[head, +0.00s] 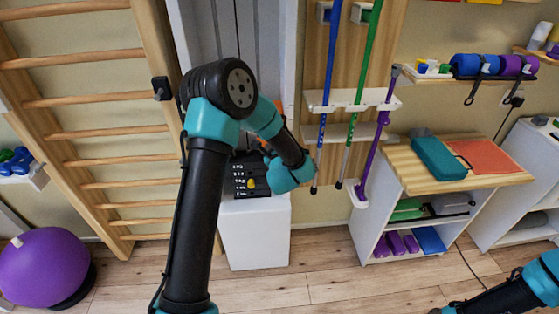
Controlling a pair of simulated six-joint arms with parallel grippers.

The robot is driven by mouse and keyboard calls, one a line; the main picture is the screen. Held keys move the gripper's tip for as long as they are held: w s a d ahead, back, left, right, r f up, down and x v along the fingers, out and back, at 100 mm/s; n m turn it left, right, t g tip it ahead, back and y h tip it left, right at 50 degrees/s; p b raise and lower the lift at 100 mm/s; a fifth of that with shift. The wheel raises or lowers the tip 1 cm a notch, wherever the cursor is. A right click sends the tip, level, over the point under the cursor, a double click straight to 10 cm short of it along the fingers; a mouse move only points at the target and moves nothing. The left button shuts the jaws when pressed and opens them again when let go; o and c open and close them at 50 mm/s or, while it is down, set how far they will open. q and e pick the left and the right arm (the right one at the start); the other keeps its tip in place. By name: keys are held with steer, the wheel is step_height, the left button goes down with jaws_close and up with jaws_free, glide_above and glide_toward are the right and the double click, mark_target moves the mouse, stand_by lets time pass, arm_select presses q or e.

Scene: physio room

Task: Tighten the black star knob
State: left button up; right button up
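A dark panel (239,180) with rows of white marks and a small yellow part (251,184) stands on a white cabinet (256,235) in the middle. I cannot clearly make out a black star knob; dark shapes above the panel are partly covered by my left arm. My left arm crosses in front, its wrist beside the panel's right edge. Its fingers cannot be told apart from the dark parts there, so their state and any contact are unclear. My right arm shows only at the bottom right corner; its gripper is out of the picture.
Wooden wall bars (97,105) carry a black fitting (161,88) on their right post. A purple ball (43,267) lies at left. Blue, green and purple poles stand in a wall rack (352,98). A wood-topped shelf unit (404,166) is at right. The floor in front is clear.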

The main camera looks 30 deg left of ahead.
arm_select(q)
steer(key=v, duration=1.7)
steer(key=shift+w, duration=0.1)
